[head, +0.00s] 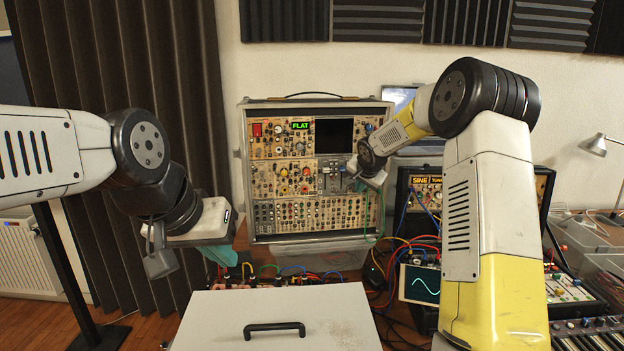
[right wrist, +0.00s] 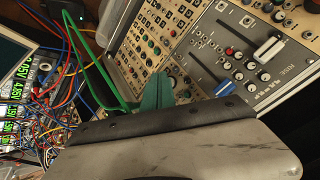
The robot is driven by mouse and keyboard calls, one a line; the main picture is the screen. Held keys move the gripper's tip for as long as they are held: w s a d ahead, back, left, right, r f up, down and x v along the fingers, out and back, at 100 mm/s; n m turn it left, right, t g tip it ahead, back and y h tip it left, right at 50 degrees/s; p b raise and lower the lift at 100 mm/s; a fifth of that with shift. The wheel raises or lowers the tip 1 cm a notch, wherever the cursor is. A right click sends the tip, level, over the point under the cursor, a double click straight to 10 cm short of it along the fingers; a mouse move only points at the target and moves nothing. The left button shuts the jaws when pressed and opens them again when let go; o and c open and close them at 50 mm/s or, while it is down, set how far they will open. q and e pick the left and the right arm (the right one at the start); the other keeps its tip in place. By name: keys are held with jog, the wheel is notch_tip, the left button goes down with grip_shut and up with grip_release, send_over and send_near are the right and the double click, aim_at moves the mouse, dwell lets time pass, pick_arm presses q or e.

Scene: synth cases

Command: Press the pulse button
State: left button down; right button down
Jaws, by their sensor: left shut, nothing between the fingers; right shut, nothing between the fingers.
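The upright synth case (head: 248,180) stands at the back centre, its panels full of knobs, jacks and small buttons, with a green FLAT display (head: 300,126). I cannot tell which control is the pulse button. My right gripper (head: 361,186) is shut and empty in front of the case's right side, partly hidden by its own wrist. In the right wrist view its teal fingers (right wrist: 158,92) are together beside a grey panel (right wrist: 235,60) with a blue and a white slider; contact cannot be told. My left gripper (head: 222,255) is shut and empty, left of the case, pointing down.
A pale lidded box (head: 235,305) with a black handle fills the front centre. Patch cables (right wrist: 75,85) hang close to my right gripper. A second case labelled SINE (head: 420,180) and a small waveform screen (head: 420,285) stand to the right. A lamp (head: 596,145) is far right.

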jog(key=shift+s, duration=0.1)
dwell(0.5)
jog(key=shift+s, duration=0.35)
jog(key=s+d, duration=0.1)
jog(key=s, duration=0.5)
dwell(0.4)
jog(key=s+r+n+g, duration=0.15)
jog(key=s+r, duration=0.35)
jog(key=s, duration=0.9)
jog(key=s+r+n, duration=0.3)
jog(key=s+r, duration=0.2)
jog(key=s, duration=0.9)
jog(key=s+a+f+n+g+y, duration=0.1)
jog(key=s+f+n, duration=0.1)
jog(key=s, duration=0.9)
jog(key=shift+s+a+n+y, duration=0.2)
jog(key=shift+s+n+y, duration=0.05)
jog(key=shift+n+y, duration=0.2)
